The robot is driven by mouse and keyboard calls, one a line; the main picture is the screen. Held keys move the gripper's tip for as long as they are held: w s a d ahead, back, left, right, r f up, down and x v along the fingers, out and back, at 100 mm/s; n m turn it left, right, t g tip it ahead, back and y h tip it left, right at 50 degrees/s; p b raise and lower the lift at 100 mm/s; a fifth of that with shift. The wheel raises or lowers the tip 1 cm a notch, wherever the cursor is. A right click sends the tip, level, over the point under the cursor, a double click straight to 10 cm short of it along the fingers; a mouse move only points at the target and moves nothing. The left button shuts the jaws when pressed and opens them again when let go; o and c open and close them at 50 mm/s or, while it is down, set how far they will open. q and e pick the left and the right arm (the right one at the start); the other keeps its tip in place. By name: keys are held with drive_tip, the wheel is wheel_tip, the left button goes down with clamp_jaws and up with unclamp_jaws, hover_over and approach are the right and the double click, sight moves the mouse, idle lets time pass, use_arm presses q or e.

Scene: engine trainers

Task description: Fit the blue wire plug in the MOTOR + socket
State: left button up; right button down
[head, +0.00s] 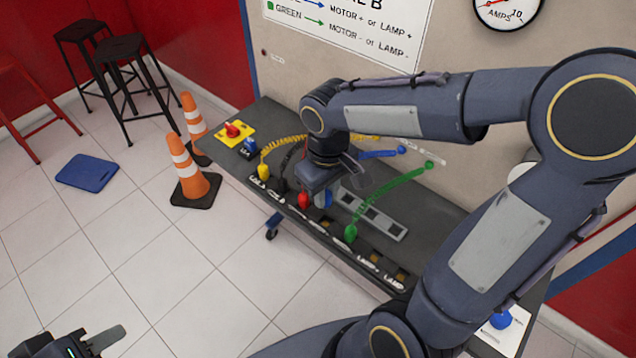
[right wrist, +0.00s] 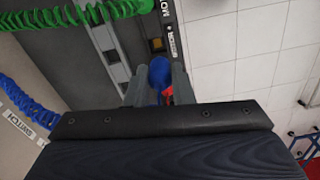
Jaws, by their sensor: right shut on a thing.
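The blue wire plug (right wrist: 159,72) is between the fingers of my right gripper (right wrist: 154,88) in the right wrist view; a red thing shows beside it. In the head view the right gripper (head: 321,196) is low over the bench's front row, with a bit of the blue plug (head: 327,199) beside it. The blue wire (head: 378,154) runs behind the gripper. A square brass-coloured socket (right wrist: 157,44) with a label starting "MO" lies just ahead of the plug. The plug looks apart from it; its height is unclear. My left gripper (head: 92,345) is at the lower left, partly cut off.
The dark bench (head: 262,118) carries a red plug (head: 304,201), a yellow plug (head: 263,172) and a green plug (head: 350,233) along its front. A grey slotted strip (head: 372,214) lies behind them. The green coiled wire (head: 390,191) arches right of the gripper. Orange cones (head: 188,172) stand left.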

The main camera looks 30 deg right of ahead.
sight(327, 206)
drive_tip(key=shift+d, duration=0.2)
drive_tip(key=shift+w+f, duration=0.1)
drive_tip(key=shift+f, duration=0.1)
drive_tip(key=shift+f+b, duration=0.5)
drive_tip(key=shift+b, duration=0.25)
drive_tip(key=shift+f+b, duration=1.65)
drive_tip(key=shift+f, duration=0.4)
drive_tip(key=shift+f+b, duration=0.7)
drive_tip(key=shift+f, duration=0.2)
drive_tip(key=c, duration=1.5)
unclamp_jaws()
drive_tip(key=shift+r, duration=0.15)
drive_tip(key=shift+r+p, duration=2.4)
drive_tip(key=shift+r, duration=0.25)
